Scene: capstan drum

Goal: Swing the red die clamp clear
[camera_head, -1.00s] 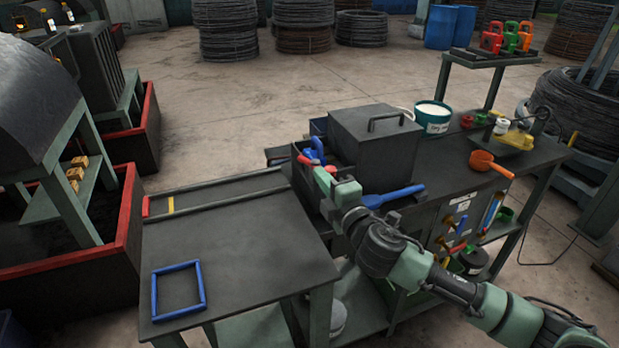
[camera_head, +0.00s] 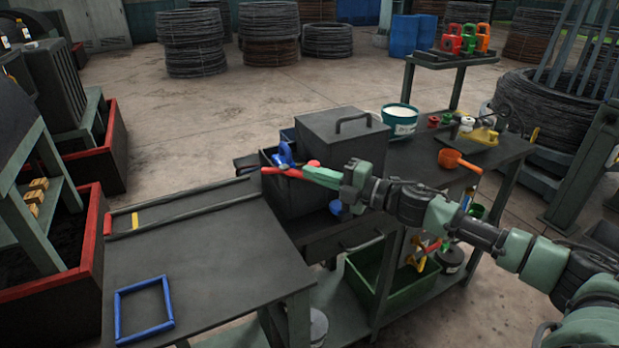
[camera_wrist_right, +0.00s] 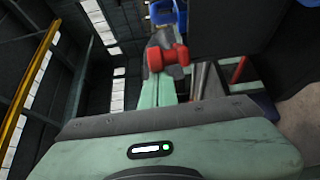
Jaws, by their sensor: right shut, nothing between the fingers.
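The red die clamp (camera_head: 281,172) shows as a red bar at the front left of the dark box, beside a blue part (camera_head: 284,153). A red knob (camera_head: 313,163) shows just behind my right gripper (camera_head: 308,173). My right gripper is shut and empty, its green fingers pointing left at the inner end of the red bar. In the right wrist view, a red piece with a thick rounded end (camera_wrist_right: 167,58) lies across the fingertips (camera_wrist_right: 160,75); whether they touch is unclear. My left gripper is not in view.
The dark box with a lid handle (camera_head: 340,150) stands behind my right gripper. A blue handle (camera_head: 336,207) sticks out below my wrist. A bench (camera_head: 215,260) with a blue frame (camera_head: 144,309) is at left, mostly bare. A green bin (camera_head: 385,290) sits below.

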